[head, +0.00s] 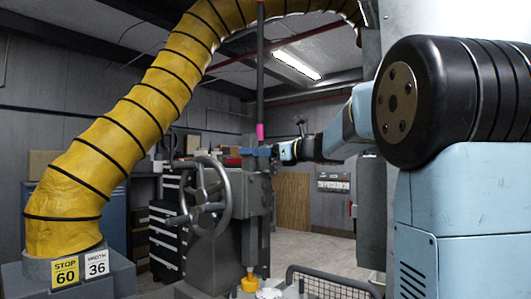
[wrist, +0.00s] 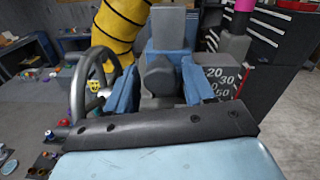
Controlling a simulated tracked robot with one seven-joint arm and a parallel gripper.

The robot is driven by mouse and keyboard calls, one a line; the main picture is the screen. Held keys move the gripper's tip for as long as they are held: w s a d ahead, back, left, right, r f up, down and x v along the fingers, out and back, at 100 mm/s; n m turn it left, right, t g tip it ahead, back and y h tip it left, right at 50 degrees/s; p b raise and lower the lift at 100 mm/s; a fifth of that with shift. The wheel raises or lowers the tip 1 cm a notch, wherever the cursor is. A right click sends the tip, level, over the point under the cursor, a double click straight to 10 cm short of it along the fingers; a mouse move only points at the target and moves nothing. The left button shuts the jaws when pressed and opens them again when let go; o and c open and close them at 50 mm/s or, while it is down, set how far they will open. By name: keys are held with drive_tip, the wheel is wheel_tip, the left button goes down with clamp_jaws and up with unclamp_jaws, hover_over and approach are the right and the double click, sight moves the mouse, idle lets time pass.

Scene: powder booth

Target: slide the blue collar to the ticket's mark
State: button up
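The blue collar (head: 257,151) is on the upright machine column, below a pink band (head: 260,131) on the dark rod. In the wrist view the blue collar (wrist: 167,32) is straight ahead, with a grey knob-like part (wrist: 158,78) on its near side. My gripper (head: 279,152) reaches in from the right at the collar's height. Its two blue fingers (wrist: 160,88) stand apart on either side of the grey part; I cannot tell whether they touch it. A yellow ticket (head: 66,271) reads STOP 60; a white one (head: 96,263) beside it reads 36.
A scale (wrist: 218,82) with numbers including 20, 30 and 50 is on the grey column, right of the fingers. A handwheel (head: 204,195) stands left of the column. A yellow hose (head: 120,130) arches overhead. A wire basket (head: 330,284) is in front.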

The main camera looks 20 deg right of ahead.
clamp_jaws()
idle(0.4)
